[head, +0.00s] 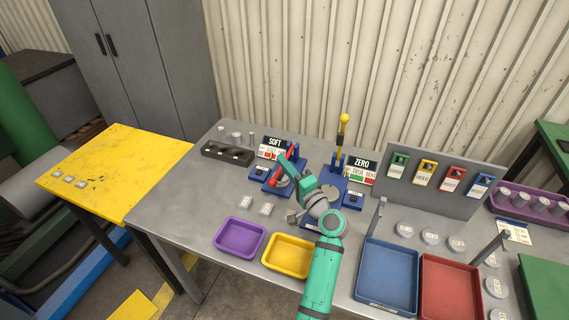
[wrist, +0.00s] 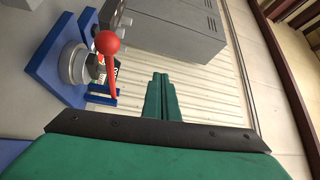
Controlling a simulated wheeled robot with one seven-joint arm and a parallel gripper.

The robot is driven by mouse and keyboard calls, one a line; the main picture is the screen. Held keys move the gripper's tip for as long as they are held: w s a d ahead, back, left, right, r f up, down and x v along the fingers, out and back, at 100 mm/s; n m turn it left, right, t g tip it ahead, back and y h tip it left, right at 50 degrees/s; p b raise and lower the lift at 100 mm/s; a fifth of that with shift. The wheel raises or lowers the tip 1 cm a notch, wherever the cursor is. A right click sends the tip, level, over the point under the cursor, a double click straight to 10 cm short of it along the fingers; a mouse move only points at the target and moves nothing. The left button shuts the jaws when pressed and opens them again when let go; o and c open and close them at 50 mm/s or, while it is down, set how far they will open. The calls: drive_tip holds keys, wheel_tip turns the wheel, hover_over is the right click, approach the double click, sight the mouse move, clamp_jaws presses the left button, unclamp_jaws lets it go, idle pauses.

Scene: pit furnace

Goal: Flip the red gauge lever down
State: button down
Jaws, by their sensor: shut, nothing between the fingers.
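The red gauge lever (head: 272,182) shows just left of my gripper (head: 282,157) in the head view. In the wrist view the lever (wrist: 107,43) has a round red knob and a tapering red arm, beside a grey round body on a blue bracket (wrist: 48,72). My green gripper fingers (wrist: 161,86) are together and hold nothing. They appear to the right of the lever, with a visible gap in the wrist view. My arm hides part of the gauge in the head view.
A SOFT sign (head: 274,146) stands behind the gauge. A second blue station has a yellow-knobbed lever (head: 343,120) and a ZERO sign (head: 361,165). Purple (head: 239,252) and yellow (head: 270,268) trays lie in front. Small blocks (head: 265,208) lie nearby.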

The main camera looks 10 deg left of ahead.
drive_tip(key=v, duration=1.1)
drive_tip(key=shift+w+a, duration=0.1)
idle(0.4)
